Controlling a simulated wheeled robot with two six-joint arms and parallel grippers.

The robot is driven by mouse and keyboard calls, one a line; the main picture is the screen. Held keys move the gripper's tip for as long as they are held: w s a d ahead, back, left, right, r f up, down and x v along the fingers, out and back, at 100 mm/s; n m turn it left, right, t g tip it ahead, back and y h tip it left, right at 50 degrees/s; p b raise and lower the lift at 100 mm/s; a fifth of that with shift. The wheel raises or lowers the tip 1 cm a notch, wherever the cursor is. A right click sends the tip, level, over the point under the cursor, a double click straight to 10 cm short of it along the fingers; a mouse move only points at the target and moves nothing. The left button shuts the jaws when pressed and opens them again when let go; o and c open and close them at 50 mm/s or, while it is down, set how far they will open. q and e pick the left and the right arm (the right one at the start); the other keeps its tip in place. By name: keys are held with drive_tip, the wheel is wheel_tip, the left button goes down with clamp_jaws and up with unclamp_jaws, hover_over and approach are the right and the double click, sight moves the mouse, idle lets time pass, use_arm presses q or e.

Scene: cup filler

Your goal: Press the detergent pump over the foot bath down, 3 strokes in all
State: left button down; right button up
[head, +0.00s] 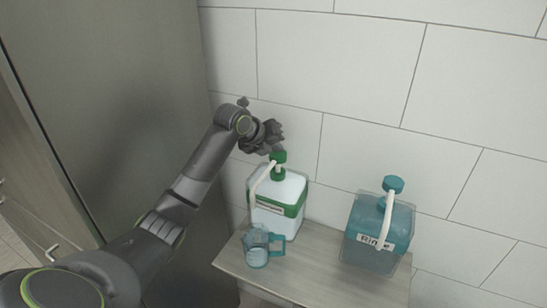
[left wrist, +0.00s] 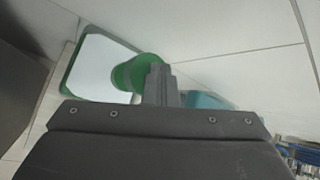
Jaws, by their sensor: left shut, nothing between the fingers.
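A white bottle with green bands (head: 283,192) stands on the shelf by the wall. It has a green pump head (head: 278,158) and a pale spout bending down on its left. Its label is too small to read. My left gripper (head: 275,146) is shut and empty, just above the green pump head; I cannot tell if it touches. In the left wrist view the shut fingers (left wrist: 159,84) overlap the green pump head (left wrist: 135,72), with the white bottle top (left wrist: 98,68) to their left. No foot bath is visible. My right gripper is not in view.
A clear blue jug (head: 257,247) stands below the spout on the wooden shelf (head: 310,273). A teal bottle (head: 378,236) with a "Rinse" label and blue pump head (head: 393,184) stands to the right. A tall grey cabinet (head: 110,90) is on the left, and a tiled wall (head: 360,80) is behind.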

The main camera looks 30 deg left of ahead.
use_arm(q)
drive_tip(key=shift+f, duration=0.8)
idle(0.4)
drive_tip(key=shift+r+p, duration=0.4)
drive_tip(key=shift+r, duration=0.4)
wheel_tip(320, 180, up, 6)
drive_tip(key=p, duration=0.5)
drive_tip(key=shift+r, duration=0.1)
drive_tip(key=shift+w, duration=0.1)
idle(2.0)
